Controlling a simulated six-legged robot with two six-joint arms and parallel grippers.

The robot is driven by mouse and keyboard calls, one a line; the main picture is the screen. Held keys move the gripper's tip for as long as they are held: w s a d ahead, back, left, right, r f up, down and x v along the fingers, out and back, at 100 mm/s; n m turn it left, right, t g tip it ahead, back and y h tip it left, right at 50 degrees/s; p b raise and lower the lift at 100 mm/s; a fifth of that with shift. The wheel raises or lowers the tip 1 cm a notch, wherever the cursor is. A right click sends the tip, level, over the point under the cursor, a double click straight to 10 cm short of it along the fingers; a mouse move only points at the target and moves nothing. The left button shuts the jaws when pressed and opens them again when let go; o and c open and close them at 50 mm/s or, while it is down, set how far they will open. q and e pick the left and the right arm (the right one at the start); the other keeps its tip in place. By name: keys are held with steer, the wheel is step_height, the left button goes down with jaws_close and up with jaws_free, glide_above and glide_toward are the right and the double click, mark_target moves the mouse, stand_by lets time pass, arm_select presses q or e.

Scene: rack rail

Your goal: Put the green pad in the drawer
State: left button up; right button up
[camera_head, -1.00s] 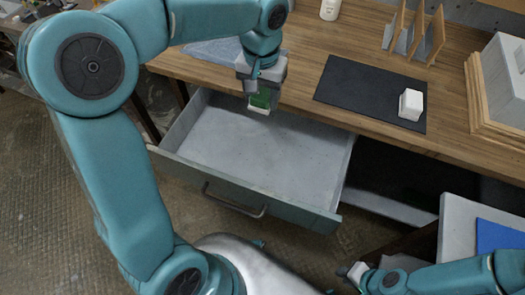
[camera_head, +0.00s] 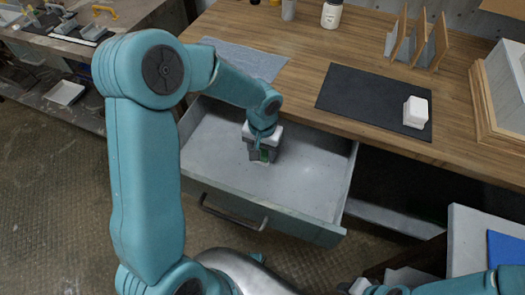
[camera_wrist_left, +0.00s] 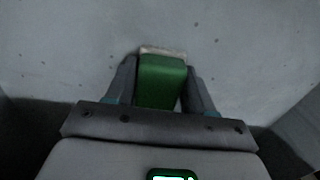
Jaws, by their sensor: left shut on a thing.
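The green pad (camera_wrist_left: 162,82) is between the two fingers of my left gripper (camera_wrist_left: 162,85) in the left wrist view, with a pale layer along its far edge. In the head view my left gripper (camera_head: 262,157) points down inside the open drawer (camera_head: 310,195), shut on the pad, and only a small bit of green shows there. The drawer is pulled out from under the wooden bench and its grey floor is otherwise empty. I cannot tell whether the pad touches the floor. My right arm shows at the lower right, but its fingertips are not clear.
On the bench top are a black mat (camera_head: 365,100) with a white block (camera_head: 415,112), a blue-grey cloth (camera_head: 245,60), a white jar (camera_head: 331,14) and a wooden rack (camera_head: 415,42). A blue sheet (camera_head: 505,250) lies on a grey surface at lower right.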

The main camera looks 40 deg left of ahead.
mark_target(262, 150)
arm_select(q)
steer(key=shift+s, duration=0.1)
steer(key=shift+f, duration=0.2)
steer(key=o, duration=1)
steer(key=shift+r, duration=0.1)
steer(key=shift+o, duration=0.2)
steer(key=shift+r, duration=0.15)
steer(key=shift+r, duration=0.3)
step_height(262, 150, up, 11)
steer(key=p, duration=0.1)
steer(key=shift+r+p, duration=0.2)
steer(key=shift+p, duration=0.15)
